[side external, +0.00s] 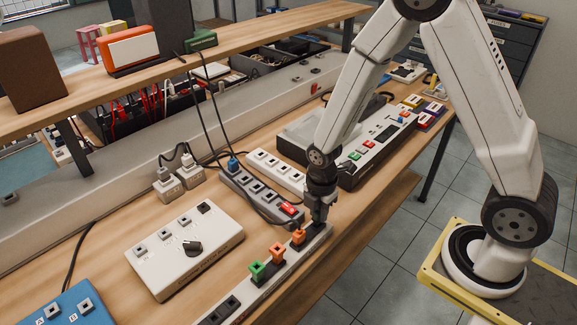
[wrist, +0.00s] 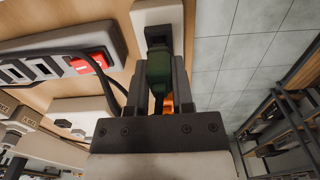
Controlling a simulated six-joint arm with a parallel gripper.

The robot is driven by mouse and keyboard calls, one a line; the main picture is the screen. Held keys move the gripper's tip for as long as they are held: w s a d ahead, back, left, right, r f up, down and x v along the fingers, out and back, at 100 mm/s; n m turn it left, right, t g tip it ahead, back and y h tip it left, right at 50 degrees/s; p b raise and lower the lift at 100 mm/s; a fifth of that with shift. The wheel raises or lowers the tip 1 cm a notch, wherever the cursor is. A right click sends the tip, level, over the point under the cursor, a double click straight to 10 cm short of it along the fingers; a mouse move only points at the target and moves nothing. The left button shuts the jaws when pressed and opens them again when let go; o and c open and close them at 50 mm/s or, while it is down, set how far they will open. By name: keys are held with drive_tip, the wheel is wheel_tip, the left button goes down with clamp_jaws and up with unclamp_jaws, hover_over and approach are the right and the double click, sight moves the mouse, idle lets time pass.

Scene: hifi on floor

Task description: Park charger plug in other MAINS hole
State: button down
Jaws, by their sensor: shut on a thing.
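My gripper (side external: 320,212) points down over the far end of the long strip (side external: 236,293) at the table's front edge. In the wrist view, my gripper (wrist: 160,80) is shut on a dark green plug (wrist: 158,72), taken to be the charger plug. The plug lines up with a black socket (wrist: 157,36) near the strip's end; I cannot tell whether it is seated. In the side view the fingers hide the plug. No MAINS lettering is legible.
An orange plug (side external: 298,238) stands close to my gripper, with another orange plug (side external: 277,251) and a green plug (side external: 257,270) further along the strip. A grey power strip (side external: 250,186) with a red switch (side external: 288,208) and a white box (side external: 184,252) lie behind.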

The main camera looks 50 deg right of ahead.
drive_tip(key=shift+f, duration=0.85)
idle(1.3)
idle(0.4)
drive_tip(key=shift+c, duration=2)
unclamp_jaws()
drive_tip(key=shift+r, duration=0.15)
drive_tip(key=shift+r, duration=3.75)
drive_tip(key=shift+r, duration=0.15)
drive_tip(key=shift+r, duration=2.35)
